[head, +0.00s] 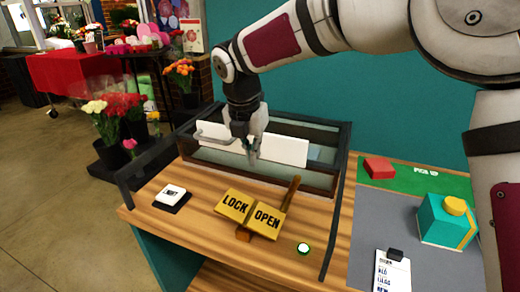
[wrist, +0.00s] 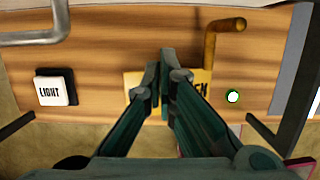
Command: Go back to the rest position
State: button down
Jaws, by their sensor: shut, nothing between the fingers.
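My gripper (head: 252,150) hangs at the end of my raised arm, pointing down in front of the white drawer-like panel of the case. Its fingers are together and hold nothing. In the wrist view the closed fingertips (wrist: 166,56) overlap the yellow LOCK/OPEN sign (wrist: 140,82) and hide part of it. The sign also shows in the head view (head: 235,206), on the wooden counter in front of my gripper. A brown lever handle (head: 291,192) rises beside the OPEN side.
A white LIGHT switch (head: 171,192) sits left on the counter (head: 200,230). A glowing green-ringed button (head: 303,249) is at right. A metal bar handle (head: 212,138) is on the white panel (head: 285,149). A teal box (head: 440,222) and red block (head: 379,167) stand right. Dark posts flank the counter.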

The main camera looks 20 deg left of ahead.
jog(key=v, duration=0.9)
jog(key=s+d+r+m, duration=0.2)
jog(key=d+m, duration=0.3)
jog(key=d, duration=0.2)
jog(key=s+d+r+m, duration=0.1)
jog(key=d+r+m, duration=0.1)
jog(key=d+m, duration=0.4)
jog(key=s+d+m+h, duration=0.1)
jog(key=s+d+m, duration=0.25)
jog(key=d, duration=0.25)
jog(key=s+d+m, duration=0.3)
jog(key=d+m, duration=0.1)
jog(key=d, duration=0.2)
jog(key=s+d+f+m, duration=0.3)
jog(key=s+d+m, duration=0.3)
jog(key=s+m, duration=0.1)
jog(key=s+d+f+m+t+y, duration=0.1)
jog(key=s+d+f+m, duration=0.3)
jog(key=m, duration=0.5)
jog(key=s+d, duration=0.2)
jog(key=s, duration=0.1)
jog(key=shift+s+d+m+t, duration=0.2)
jog(key=shift+s+m+t, duration=0.1)
jog(key=shift+m, duration=0.05)
jog(key=shift+f, duration=0.1)
